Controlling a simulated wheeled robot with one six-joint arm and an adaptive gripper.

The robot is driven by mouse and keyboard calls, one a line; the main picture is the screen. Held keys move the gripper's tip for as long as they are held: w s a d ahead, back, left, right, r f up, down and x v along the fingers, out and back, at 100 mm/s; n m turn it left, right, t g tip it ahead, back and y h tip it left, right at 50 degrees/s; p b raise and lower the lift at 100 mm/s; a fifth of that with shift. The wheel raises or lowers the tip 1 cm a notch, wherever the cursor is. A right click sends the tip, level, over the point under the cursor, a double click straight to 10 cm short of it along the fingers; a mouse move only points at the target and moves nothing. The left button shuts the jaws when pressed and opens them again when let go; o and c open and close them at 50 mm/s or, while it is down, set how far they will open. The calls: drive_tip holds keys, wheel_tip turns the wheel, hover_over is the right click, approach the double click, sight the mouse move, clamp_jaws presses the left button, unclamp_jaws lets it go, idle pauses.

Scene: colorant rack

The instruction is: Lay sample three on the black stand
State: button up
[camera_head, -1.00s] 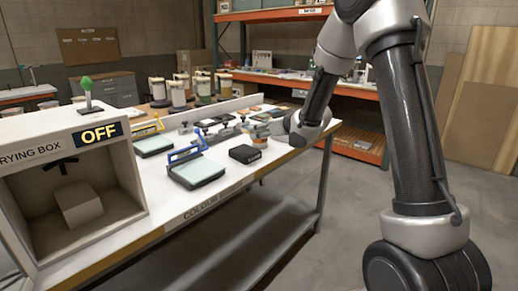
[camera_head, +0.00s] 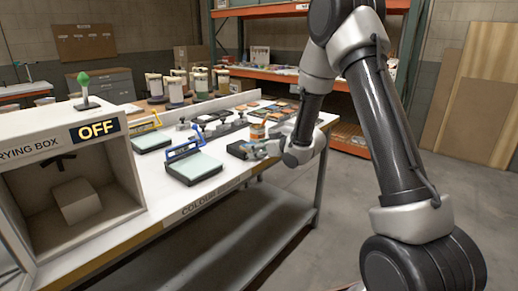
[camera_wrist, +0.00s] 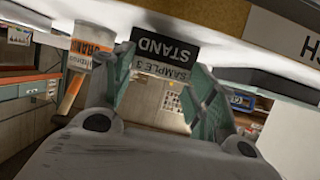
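The black stand (camera_head: 241,149) is near the front edge of the white table in the head view. In the wrist view, which is upside down, its face (camera_wrist: 165,55) reads "SAMPLE 3 STAND". My gripper (camera_wrist: 168,98) has its two teal-padded fingers spread, with nothing seen between them. The stand's face shows just beyond the fingertips, and I cannot tell whether they touch it. In the head view my gripper (camera_head: 265,149) is low beside the stand's right end. I cannot pick out sample three in either view.
A bottle with an orange and white label (camera_wrist: 92,47) is close to the left finger; an orange item (camera_head: 257,132) is behind the stand. A blue-handled device (camera_head: 195,167) is left of it. The drying box (camera_head: 70,190) reads OFF. The aisle floor is clear.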

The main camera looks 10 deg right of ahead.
drive_tip(key=o, duration=0.4)
drive_tip(key=shift+c, duration=0.2)
drive_tip(key=shift+r, duration=0.2)
drive_tip(key=s+d+r+m+g+h, duration=0.15)
drive_tip(key=s+d+r+h, duration=0.25)
drive_tip(key=s+d+r, duration=0.4)
drive_tip(key=s+d+r+m+h, duration=0.25)
drive_tip(key=s+d+r, duration=0.45)
drive_tip(key=s, duration=0.4)
drive_tip(key=s+r+m+g, duration=0.1)
drive_tip(key=s+g, duration=0.4)
drive_tip(key=s, duration=2)
drive_tip(key=shift+a+m+g, duration=0.15)
drive_tip(key=shift+m+g, duration=0.2)
drive_tip(key=shift+m, duration=0.25)
drive_tip(key=shift+w+r+h, duration=0.1)
drive_tip(key=shift+h, duration=0.15)
